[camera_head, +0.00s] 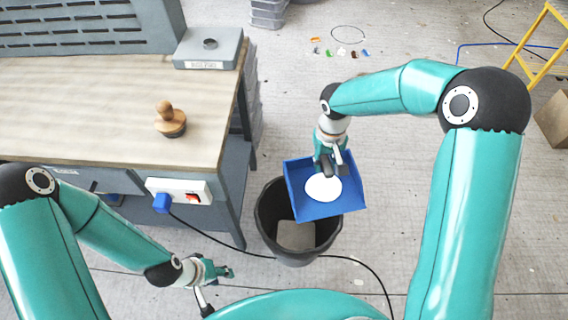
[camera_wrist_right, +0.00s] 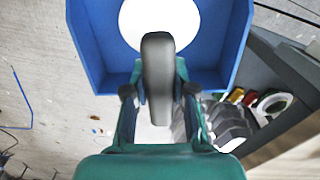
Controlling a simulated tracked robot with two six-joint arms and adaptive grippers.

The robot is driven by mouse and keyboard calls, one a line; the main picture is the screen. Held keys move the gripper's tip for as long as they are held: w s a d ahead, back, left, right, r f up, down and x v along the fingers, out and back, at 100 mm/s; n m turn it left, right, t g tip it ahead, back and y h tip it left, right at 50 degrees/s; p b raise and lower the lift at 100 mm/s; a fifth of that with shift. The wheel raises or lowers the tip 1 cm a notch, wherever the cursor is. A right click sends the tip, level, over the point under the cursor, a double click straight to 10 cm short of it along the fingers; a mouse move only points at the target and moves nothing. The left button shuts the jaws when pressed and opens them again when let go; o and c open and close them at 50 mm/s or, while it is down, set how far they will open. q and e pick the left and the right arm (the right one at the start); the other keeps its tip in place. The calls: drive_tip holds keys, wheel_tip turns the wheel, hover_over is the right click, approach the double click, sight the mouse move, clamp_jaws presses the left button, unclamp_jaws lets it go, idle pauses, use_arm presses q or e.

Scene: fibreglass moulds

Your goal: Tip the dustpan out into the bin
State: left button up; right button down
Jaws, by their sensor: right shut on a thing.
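The blue dustpan (camera_head: 327,207) holds a round white patch or pile (camera_head: 323,188) on its floor. My right gripper (camera_head: 330,165) is shut on the dustpan's dark handle (camera_wrist_right: 158,80), which stands between its fingers in the wrist view. The dustpan looks about level and covers the upper right part of the dark bin (camera_head: 268,222) in the head view; its height above the rim is hard to tell. Something pale grey lies inside the bin. My left gripper (camera_head: 216,286) is low, left of the bin, with its fingers apart and empty.
A workbench (camera_head: 90,110) with a wooden-handled stamp (camera_head: 170,120) and a grey box (camera_head: 208,48) stands at the left. A power strip (camera_head: 180,190) on its front feeds a black cable along the floor past the bin. A yellow ladder (camera_head: 540,50) stands far right.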

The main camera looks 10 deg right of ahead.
drive_tip(key=shift+d, duration=0.1)
drive_tip(key=shift+w+f, duration=0.15)
drive_tip(key=w+a+f+n+b, duration=0.35)
drive_tip(key=w+f+b, duration=0.45)
drive_tip(key=f, duration=0.3)
drive_tip(key=w+a+f+n+b, duration=0.2)
drive_tip(key=w+a+f+b, duration=0.3)
drive_tip(key=w+f+b, duration=0.5)
drive_tip(key=s+d+f+t+y+b, duration=0.2)
drive_tip(key=s+b, duration=0.4)
drive_tip(key=b, duration=1)
drive_tip(key=s+d+f+t+y+b, duration=0.2)
drive_tip(key=s+t+b, duration=0.4)
drive_tip(key=b, duration=1.1)
drive_tip(key=shift+d+f+t+y+b, duration=0.3)
drive_tip(key=shift+d+t+y, duration=0.3)
drive_tip(key=shift+d, duration=0.5)
drive_tip(key=shift+s+r, duration=0.1)
drive_tip(key=shift+s, duration=0.05)
